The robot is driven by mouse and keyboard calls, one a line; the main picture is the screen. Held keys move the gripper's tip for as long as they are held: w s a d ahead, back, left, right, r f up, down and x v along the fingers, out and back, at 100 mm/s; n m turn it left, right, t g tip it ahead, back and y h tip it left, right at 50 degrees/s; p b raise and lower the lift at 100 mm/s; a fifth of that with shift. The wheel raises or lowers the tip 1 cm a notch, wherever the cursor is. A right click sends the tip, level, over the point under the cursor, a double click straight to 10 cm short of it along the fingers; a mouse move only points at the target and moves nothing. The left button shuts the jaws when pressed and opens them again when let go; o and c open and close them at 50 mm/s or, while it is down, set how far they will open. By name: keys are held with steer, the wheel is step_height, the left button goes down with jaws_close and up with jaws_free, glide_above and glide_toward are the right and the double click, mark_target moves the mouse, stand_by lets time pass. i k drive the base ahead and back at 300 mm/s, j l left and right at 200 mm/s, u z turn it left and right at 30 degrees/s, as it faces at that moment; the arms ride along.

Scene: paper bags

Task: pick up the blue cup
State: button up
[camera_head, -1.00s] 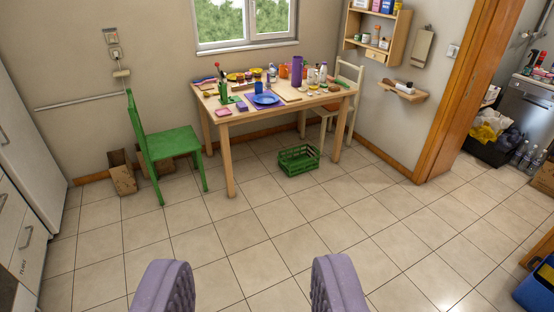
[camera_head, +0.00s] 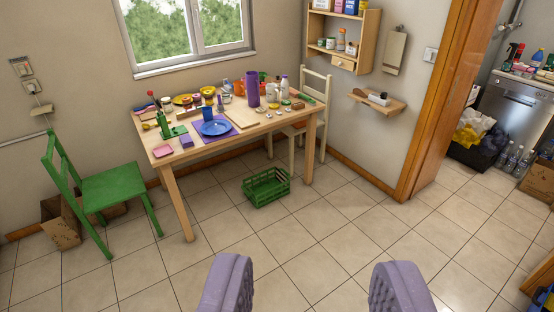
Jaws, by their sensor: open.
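A small blue cup (camera_head: 208,112) stands on the wooden table (camera_head: 236,137), just behind a blue plate (camera_head: 215,128) that lies on a purple mat. It is small and far off in the view. My gripper (camera_head: 314,288) shows at the bottom of the picture, its two purple ridged fingers wide apart with nothing between them. It is open and well away from the table, with tiled floor between.
A green chair (camera_head: 110,187) stands left of the table and a pale chair (camera_head: 314,100) behind its right end. A green crate (camera_head: 266,188) sits on the floor by the table. The tiled floor (camera_head: 340,235) in front is clear. A doorway is at the right.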

mark_target(208, 114)
steer(key=i+u, duration=0.25)
steer(key=i, duration=0.75)
steer(key=i+u, duration=0.2)
steer(key=i, duration=0.8)
steer(key=i+l+z, duration=0.1)
steer(key=i, duration=1.75)
steer(key=i+u, duration=0.3)
steer(key=i+l+u, duration=0.15)
steer(key=i+u, duration=0.15)
steer(key=i, duration=0.25)
steer(key=i+l+u, duration=0.3)
steer(key=i+j, duration=0.1)
